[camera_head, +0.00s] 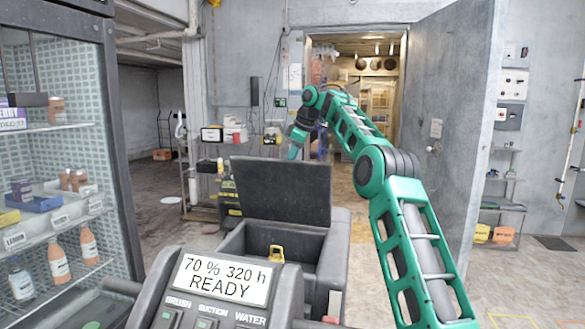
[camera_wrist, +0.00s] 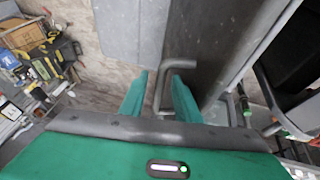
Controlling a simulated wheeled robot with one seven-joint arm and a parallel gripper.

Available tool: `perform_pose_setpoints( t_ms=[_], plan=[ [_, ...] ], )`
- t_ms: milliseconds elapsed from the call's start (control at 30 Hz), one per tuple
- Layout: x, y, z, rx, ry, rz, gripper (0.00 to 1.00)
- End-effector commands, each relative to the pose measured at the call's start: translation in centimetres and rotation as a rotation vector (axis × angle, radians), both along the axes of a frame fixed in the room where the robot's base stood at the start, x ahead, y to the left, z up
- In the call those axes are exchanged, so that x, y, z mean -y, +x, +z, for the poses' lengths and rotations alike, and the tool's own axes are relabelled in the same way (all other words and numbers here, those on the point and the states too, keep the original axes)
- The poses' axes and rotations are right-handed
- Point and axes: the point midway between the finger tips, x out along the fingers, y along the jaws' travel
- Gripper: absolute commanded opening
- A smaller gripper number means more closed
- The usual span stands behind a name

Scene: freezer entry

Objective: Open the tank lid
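The tank lid (camera_head: 282,190) is a dark grey panel. It stands raised, roughly upright, at the back of the open tank (camera_head: 240,241) on the grey cleaning machine. My gripper (camera_head: 293,153) is just behind the lid's top edge in the head view, its tips partly hidden. In the wrist view my gripper (camera_wrist: 158,90) has its two green fingers apart, with a bent grey handle (camera_wrist: 180,64) between them. The handle stands out from a dark grey surface (camera_wrist: 210,45), apparently the lid. I cannot tell whether a finger touches the handle.
The machine's panel (camera_head: 222,279) reads "70 % 320 h READY". A yellow part (camera_head: 277,253) shows inside the tank. A glass-fronted fridge with bottles (camera_head: 59,260) stands at left. A large grey door (camera_head: 455,120) stands open at right. Floor is clear at lower right.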

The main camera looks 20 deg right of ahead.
Motion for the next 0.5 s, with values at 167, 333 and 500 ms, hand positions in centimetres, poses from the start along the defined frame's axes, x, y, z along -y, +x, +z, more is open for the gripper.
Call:
perform_pose_setpoints(
  t_ms=[167,333,500],
  plan=[
    [0.2,-0.3,1.3,0.004,-0.002,0.001,0.29],
    [0.6,-0.8,3.0,0.002,-0.001,0.000,0.29],
    [0.9,-1.1,4.1,0.000,-0.002,0.000,0.29]
  ],
)
